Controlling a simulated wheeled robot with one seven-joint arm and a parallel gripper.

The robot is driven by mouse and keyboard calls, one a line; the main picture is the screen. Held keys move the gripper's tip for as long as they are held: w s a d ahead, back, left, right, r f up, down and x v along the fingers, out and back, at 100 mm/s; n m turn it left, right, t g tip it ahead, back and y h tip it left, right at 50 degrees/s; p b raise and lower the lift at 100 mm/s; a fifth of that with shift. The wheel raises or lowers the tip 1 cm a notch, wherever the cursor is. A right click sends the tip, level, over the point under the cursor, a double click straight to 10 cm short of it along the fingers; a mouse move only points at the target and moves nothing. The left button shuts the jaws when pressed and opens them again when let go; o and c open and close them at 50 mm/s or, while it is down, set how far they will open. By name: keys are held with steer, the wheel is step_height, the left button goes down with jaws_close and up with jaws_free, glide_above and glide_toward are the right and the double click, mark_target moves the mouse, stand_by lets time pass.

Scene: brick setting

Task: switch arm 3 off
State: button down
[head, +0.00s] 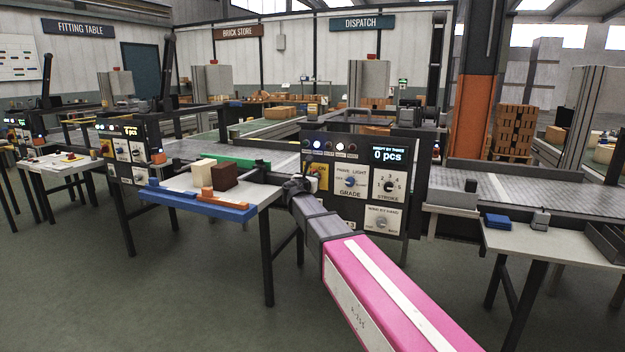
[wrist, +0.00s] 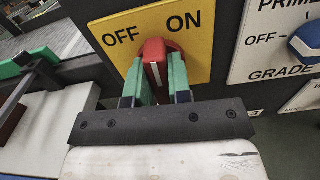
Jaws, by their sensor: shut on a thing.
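The switch is a red handle (wrist: 154,66) with a white line, on a yellow plate (wrist: 203,55) marked OFF at left and ON at right. In the wrist view the handle's upper end and white line point up, between the two words. My gripper (wrist: 153,80) has its green fingers on both sides of the handle and is shut on it. The handle's lower part is hidden behind the fingers. In the head view my gripper (head: 297,186) is at the left edge of the dark control panel (head: 345,208), partly covering the yellow plate (head: 321,172).
Right of the switch are a blue GRADE knob (head: 350,182), a STROKE dial (head: 388,185) and a lower grey knob (head: 382,222). A display (head: 387,155) reads 0 pcs. Left of the panel a table holds a brown brick (head: 224,176), a cream brick (head: 202,170) and a blue bar (head: 195,201).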

steer(key=n, duration=0.4)
steer(key=shift+a+n, duration=0.15)
steer(key=shift+n, duration=0.15)
steer(key=n, duration=0.4)
steer(key=shift+a+f+n, duration=0.1)
steer(key=shift+n, duration=0.3)
steer(key=c, duration=1)
jaws_free()
steer(key=shift+c, duration=0.2)
steer(key=v, duration=1)
steer(key=shift+s, duration=0.35)
